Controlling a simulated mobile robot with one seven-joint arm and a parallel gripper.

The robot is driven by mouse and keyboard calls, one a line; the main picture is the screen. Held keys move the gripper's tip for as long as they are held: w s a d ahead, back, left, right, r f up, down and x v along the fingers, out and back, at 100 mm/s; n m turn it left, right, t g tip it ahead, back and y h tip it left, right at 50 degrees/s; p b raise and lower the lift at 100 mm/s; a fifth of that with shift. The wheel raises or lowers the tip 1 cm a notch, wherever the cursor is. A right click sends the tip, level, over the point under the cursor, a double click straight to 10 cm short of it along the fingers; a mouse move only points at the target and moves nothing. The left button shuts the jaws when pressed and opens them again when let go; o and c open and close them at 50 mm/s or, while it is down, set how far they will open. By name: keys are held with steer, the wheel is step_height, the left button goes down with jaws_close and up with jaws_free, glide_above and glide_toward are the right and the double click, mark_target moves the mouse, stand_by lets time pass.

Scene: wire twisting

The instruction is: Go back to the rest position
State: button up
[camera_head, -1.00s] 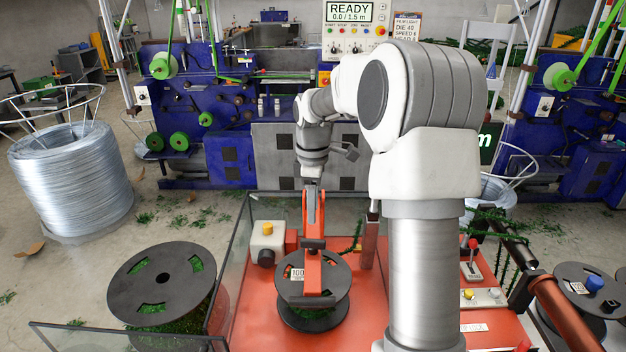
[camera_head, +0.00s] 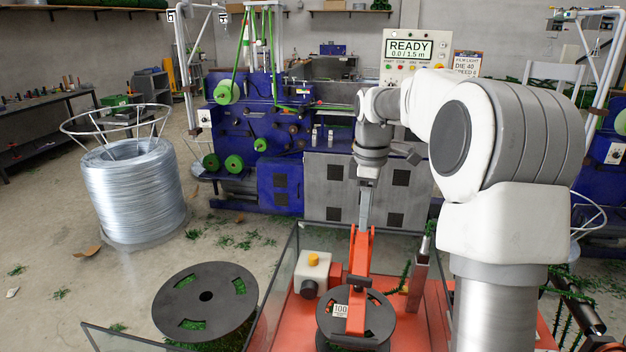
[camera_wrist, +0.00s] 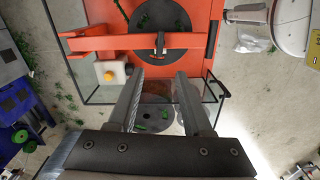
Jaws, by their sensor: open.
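My gripper (camera_head: 366,218) points down in the head view, just above the top of an orange arm (camera_head: 357,285) that stands over a black spool (camera_head: 376,312). In the wrist view my gripper (camera_wrist: 161,78) shows two grey fingers set apart, with nothing held between them. The orange arm (camera_wrist: 120,43) and the black spool (camera_wrist: 160,20) lie past the fingertips there. The head view does not clearly show whether the gripper touches the orange arm.
A large black spool (camera_head: 207,297) stands at the front left, beyond a glass panel (camera_head: 276,280). A silver wire coil (camera_head: 130,195) stands on the floor at left. The blue machine (camera_head: 245,130) with a READY display (camera_head: 409,49) stands behind. Open floor lies between.

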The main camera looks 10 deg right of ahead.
steer(key=s+a+r+m+t, duration=0.1)
steer(key=s+a+r+m, duration=0.1)
steer(key=s, duration=0.3)
steer(key=s+a+r+m+t+h, duration=0.1)
steer(key=s+a+r+m, duration=0.1)
steer(key=s+a, duration=0.15)
steer(key=s+a+r+m+t, duration=0.1)
steer(key=s+a+r+m, duration=0.1)
steer(key=s, duration=0.4)
steer(key=s+a+f+m+t, duration=0.1)
steer(key=s+f+m, duration=0.1)
steer(key=s, duration=0.4)
steer(key=s+a+f+m+t+y, duration=0.1)
steer(key=s+a+m, duration=0.1)
steer(key=s+m, duration=0.2)
steer(key=s, duration=0.2)
steer(key=shift+s+f+t, duration=0.3)
steer(key=shift+s+f, duration=0.1)
